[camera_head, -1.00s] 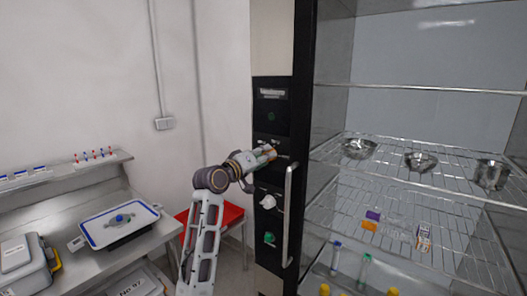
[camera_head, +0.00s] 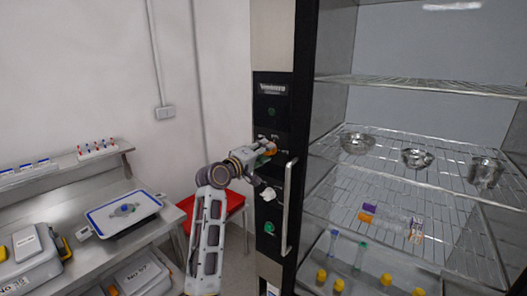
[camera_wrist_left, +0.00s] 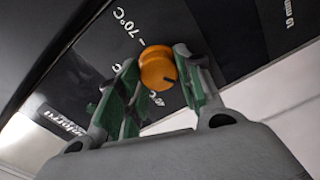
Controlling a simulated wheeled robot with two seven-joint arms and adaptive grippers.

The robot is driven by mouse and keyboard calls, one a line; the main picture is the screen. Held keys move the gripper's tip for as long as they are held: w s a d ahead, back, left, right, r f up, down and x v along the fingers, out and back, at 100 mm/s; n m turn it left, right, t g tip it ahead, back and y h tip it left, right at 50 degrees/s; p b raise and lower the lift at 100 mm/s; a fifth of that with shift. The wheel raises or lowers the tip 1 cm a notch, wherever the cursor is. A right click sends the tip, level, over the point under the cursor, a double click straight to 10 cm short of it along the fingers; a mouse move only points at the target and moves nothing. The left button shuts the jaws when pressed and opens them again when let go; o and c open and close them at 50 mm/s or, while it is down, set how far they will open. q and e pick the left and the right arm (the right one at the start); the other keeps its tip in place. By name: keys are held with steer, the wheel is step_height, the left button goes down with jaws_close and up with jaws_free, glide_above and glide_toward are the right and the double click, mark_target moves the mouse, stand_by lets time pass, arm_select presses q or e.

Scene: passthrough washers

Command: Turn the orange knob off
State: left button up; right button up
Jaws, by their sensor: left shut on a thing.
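The orange knob (camera_wrist_left: 158,68) sits on the black control panel (camera_head: 272,112) of the washer, with temperature markings such as "-70°C" beside it in the left wrist view. In the head view the orange knob (camera_head: 270,150) is partly hidden by my left gripper (camera_head: 262,152). In the left wrist view my left gripper (camera_wrist_left: 155,85) has its green-padded fingers on both sides of the knob, shut on it. A dark pointer line shows on the knob's lower right. My right gripper is not in view.
Below on the panel are a white knob (camera_head: 268,193) and a green knob (camera_head: 269,227), beside a vertical handle (camera_head: 289,205). To the right, wire shelves hold metal bowls (camera_head: 357,142) and tubes.

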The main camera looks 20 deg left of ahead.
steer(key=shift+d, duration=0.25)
arm_select(q)
steer(key=o, duration=1)
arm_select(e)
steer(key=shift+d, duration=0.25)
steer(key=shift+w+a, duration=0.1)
arm_select(q)
steer(key=shift+s+a, duration=0.1)
steer(key=shift+v, duration=5.9)
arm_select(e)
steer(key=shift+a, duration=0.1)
arm_select(q)
steer(key=shift+f, duration=0.1)
